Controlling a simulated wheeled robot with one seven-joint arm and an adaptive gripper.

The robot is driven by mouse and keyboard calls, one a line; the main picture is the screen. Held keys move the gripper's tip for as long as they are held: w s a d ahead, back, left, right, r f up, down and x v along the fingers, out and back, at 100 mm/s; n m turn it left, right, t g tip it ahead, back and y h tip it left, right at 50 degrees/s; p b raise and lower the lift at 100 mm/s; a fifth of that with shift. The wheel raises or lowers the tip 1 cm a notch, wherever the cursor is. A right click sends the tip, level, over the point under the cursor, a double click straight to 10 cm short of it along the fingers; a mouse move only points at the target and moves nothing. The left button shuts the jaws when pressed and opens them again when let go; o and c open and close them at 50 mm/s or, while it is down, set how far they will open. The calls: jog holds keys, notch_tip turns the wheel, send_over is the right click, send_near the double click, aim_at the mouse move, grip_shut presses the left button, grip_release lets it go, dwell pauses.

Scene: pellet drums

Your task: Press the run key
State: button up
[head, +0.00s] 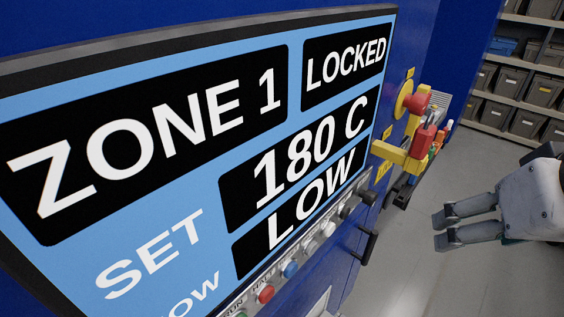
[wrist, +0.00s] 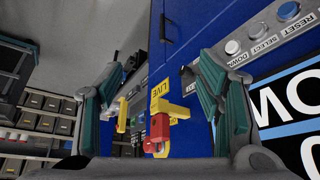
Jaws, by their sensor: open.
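The control panel (head: 215,185) on the blue machine fills the left of the head view. Its display reads ZONE 1, LOCKED, 180 C, SET and LOW. A row of round keys runs along its lower edge. The run key (head: 240,314), green, is cut by the bottom of the frame, with part of a RUN label beside it. A red key (head: 265,293) and a blue key (head: 291,269) follow up the row. My gripper (head: 443,229) is open and empty, well right of the panel, touching nothing. The wrist view shows keys labelled RESET (wrist: 288,11), SELECT and DOWN, but not the run key.
A yellow handle (head: 395,152) and red padlock parts (head: 424,140) stick out beyond the panel. In the wrist view, the red padlock (wrist: 159,128) and a LIVE tag show between my fingers. Shelves of bins (head: 510,80) stand behind. Grey floor (head: 400,270) is clear.

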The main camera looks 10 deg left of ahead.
grip_shut()
dwell(1.3)
